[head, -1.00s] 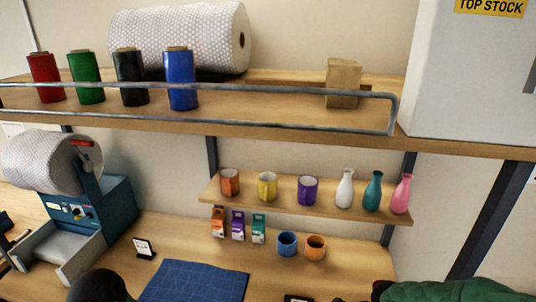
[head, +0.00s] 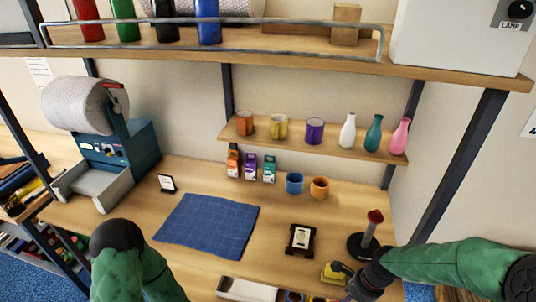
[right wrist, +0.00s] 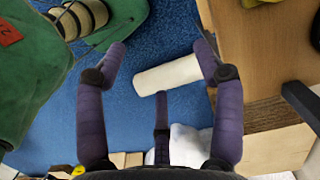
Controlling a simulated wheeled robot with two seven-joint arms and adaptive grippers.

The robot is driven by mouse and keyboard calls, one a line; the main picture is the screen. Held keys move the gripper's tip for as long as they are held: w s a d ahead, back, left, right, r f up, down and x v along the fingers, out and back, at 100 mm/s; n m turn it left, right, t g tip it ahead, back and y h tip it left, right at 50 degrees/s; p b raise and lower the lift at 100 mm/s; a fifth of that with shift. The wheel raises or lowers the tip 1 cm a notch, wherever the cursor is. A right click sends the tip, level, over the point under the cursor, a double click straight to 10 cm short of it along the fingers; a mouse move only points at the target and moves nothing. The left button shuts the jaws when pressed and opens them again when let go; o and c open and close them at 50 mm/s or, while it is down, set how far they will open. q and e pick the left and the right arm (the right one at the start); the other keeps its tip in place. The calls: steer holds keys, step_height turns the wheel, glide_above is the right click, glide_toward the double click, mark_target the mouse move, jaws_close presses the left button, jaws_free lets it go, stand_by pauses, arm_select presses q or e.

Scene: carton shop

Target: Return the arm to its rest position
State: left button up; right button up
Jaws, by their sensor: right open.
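My right arm (head: 440,262) comes in from the right in the head view, in a green sleeve, with its dark wrist low at the bench's front right. My right gripper (right wrist: 160,62) shows in the right wrist view with its purple fingers spread and nothing between them; beyond them lie blue floor and a white roll (right wrist: 167,75). My left arm (head: 130,265) shows only as a green sleeve and black joint at the lower left of the head view; its gripper is out of sight.
Near my right wrist stand a black-based post with a red top (head: 374,218), a yellow item (head: 334,273) and a black-framed scale-like device (head: 301,240). A blue mat (head: 208,226) lies mid-bench. A shelf (head: 290,142) with cups and vases is behind.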

steer(key=s+a+f+n+b, duration=0.3)
steer(key=a+f+n, duration=0.1)
steer(key=f, duration=0.5)
steer(key=s+a+f+n+y+b, duration=0.1)
steer(key=s+a+f+n+b, duration=0.2)
steer(key=f, duration=0.7)
steer(key=s+a+f+n+y+b, duration=0.1)
steer(key=s+a+f+n+b, duration=0.2)
steer(key=a+f+n, duration=0.4)
step_height(320, 180, down, 2)
steer(key=shift+s+a+f+n, duration=0.2)
steer(key=shift+s+n, duration=0.3)
steer(key=shift+n, duration=0.7)
